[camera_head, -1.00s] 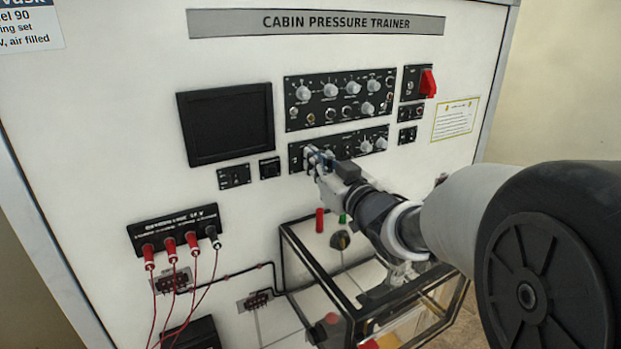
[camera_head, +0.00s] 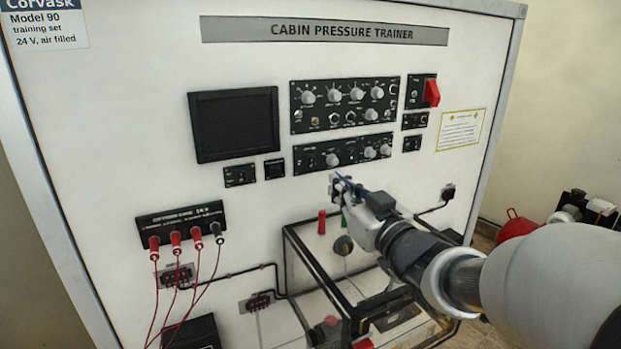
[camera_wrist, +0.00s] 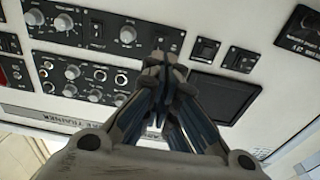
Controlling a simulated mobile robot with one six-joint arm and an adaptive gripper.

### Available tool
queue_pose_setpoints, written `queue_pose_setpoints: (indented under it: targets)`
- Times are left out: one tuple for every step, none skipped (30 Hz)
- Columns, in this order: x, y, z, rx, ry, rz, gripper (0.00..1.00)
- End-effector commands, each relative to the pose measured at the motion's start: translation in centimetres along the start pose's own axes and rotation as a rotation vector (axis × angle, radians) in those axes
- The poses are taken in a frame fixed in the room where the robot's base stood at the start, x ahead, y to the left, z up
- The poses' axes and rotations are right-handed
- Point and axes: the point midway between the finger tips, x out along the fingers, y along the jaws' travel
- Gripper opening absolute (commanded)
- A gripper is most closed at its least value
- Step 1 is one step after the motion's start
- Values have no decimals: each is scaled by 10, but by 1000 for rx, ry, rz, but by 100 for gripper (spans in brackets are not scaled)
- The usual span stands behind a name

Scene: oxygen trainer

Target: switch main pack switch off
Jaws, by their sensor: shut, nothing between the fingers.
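My gripper (camera_head: 338,181) is shut and empty, just below the lower black control panel (camera_head: 353,152) in the head view. In the wrist view its closed fingertips (camera_wrist: 165,60) overlap the edge of that panel (camera_wrist: 75,22); I cannot tell whether they touch it. The panel carries knobs and small switches, with a dark rocker-like switch (camera_wrist: 97,29) showing in the wrist view. A red switch (camera_head: 431,93) sits on a small black plate at the upper right. The labels are too small to read, so I cannot tell which one is the main pack switch.
The upper control panel (camera_head: 345,103) and a dark screen (camera_head: 235,124) are on the white board. Small black modules (camera_head: 274,168) sit below the screen. Red cables (camera_head: 176,267) hang at lower left. A clear, black-edged box (camera_head: 300,258) stands below my gripper.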

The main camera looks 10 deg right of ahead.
Motion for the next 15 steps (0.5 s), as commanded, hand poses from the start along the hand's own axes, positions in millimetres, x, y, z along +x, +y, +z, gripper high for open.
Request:
queue_pose_setpoints:
  targets:
    - [-10,1,-1,0,2,4,0]
    - [-15,1,-2,0,2,4,0]
    - [-20,2,-1,0,2,4,0]
    - [-24,1,-2,-1,3,4,0]
    - [-27,1,-2,-1,3,3,0]
    - [-30,1,-1,-1,2,3,0]
    - [-32,1,-1,-1,2,3,0]
    - [-33,1,-1,-1,1,2,0]
    - [-35,0,-1,0,1,2,0]
    - [-35,0,-1,0,1,1,0]
    - [-36,0,0,0,1,1,0]
    - [-36,0,0,0,1,1,0]
    - [-36,0,0,0,1,1,0]
    - [-36,0,0,0,1,1,0]
    - [-36,0,0,0,1,1,0]
